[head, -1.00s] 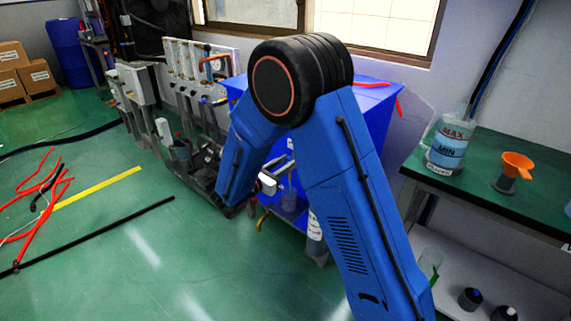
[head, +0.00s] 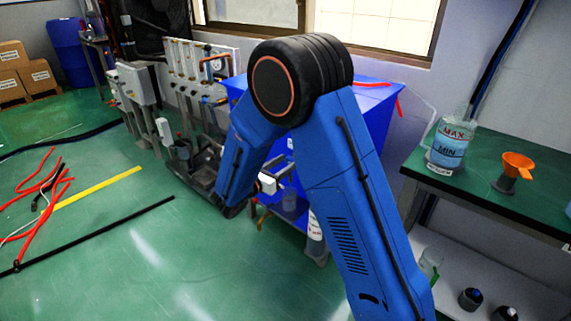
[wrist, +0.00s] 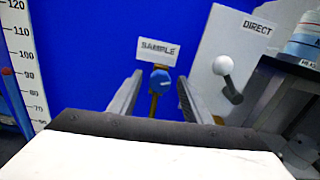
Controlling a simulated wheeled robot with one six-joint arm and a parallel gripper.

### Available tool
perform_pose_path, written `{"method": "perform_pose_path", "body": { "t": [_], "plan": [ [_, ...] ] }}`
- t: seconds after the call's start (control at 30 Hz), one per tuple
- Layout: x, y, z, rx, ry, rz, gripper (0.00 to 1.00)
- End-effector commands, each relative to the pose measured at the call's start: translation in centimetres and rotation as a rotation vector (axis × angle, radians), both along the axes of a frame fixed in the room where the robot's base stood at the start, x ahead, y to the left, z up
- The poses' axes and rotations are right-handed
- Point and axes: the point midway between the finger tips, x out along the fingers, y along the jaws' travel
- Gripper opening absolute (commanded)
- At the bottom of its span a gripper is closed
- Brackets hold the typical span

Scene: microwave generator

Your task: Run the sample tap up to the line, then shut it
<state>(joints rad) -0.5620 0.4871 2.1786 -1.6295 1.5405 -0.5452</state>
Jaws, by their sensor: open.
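In the wrist view the sample tap (wrist: 160,80) has a blue handle on a brass body, under a white SAMPLE label (wrist: 158,50) on a blue panel. My gripper (wrist: 159,76) is open, with one grey finger on each side of the tap. I cannot tell whether either finger touches it. The tap's outlet and anything below it are hidden by my wrist.
A white-knobbed lever (wrist: 223,66) under a DIRECT label stands right of the tap. A scale (wrist: 22,60) is at the left. A clear jug (head: 447,148) marked MAX and MIN and an orange funnel (head: 517,163) stand on the bench. Red cables (head: 40,195) lie on the floor.

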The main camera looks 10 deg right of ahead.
Motion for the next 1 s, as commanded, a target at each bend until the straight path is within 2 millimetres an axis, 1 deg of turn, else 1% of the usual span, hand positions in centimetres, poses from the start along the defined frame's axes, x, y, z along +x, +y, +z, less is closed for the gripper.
{"method": "perform_pose_path", "body": {
  "t": [0.17, 0.8, 1.0],
  "plan": [
    [-1.0, 1.5, 0.0, -0.001, 0.0, 0.003, 0.45],
    [-7.9, 11.0, 0.0, 0.0, 0.0, 0.003, 0.45],
    [-9.4, 13.1, 0.0, 0.0, 0.001, 0.003, 0.45]
  ]
}}
